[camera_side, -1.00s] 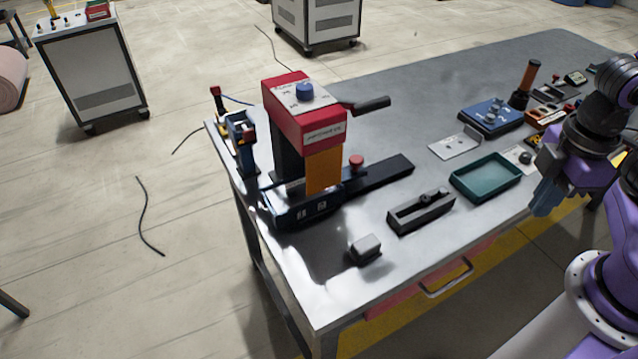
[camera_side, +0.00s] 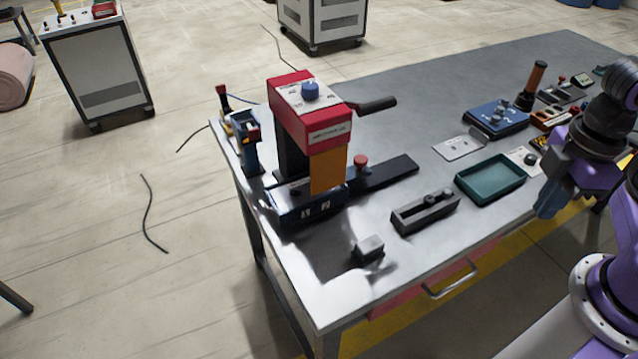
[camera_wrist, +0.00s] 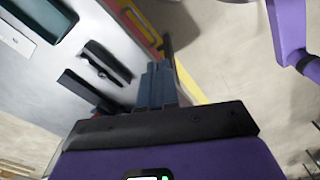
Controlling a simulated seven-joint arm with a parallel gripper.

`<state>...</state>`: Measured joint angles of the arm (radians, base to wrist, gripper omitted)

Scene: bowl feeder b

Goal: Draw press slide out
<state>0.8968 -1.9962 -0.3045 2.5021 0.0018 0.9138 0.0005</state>
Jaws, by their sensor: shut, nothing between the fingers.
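The press has a red head (camera_side: 312,118) and an orange plate (camera_side: 328,171) below it. Its dark slide (camera_side: 390,174) lies along the bench top and sticks out to the right of the press base (camera_side: 308,205). A red knob (camera_side: 361,160) stands at the slide, close to the orange plate. My gripper (camera_side: 545,205) is at the right, beside the bench's front edge, well apart from the slide and knob. Its blue-grey fingers show together in the wrist view (camera_wrist: 157,85), shut and empty. The press is not clearly seen in the wrist view.
A black lever (camera_side: 376,105) juts right from the press head. A drawer handle (camera_side: 449,283) sticks out at the front.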

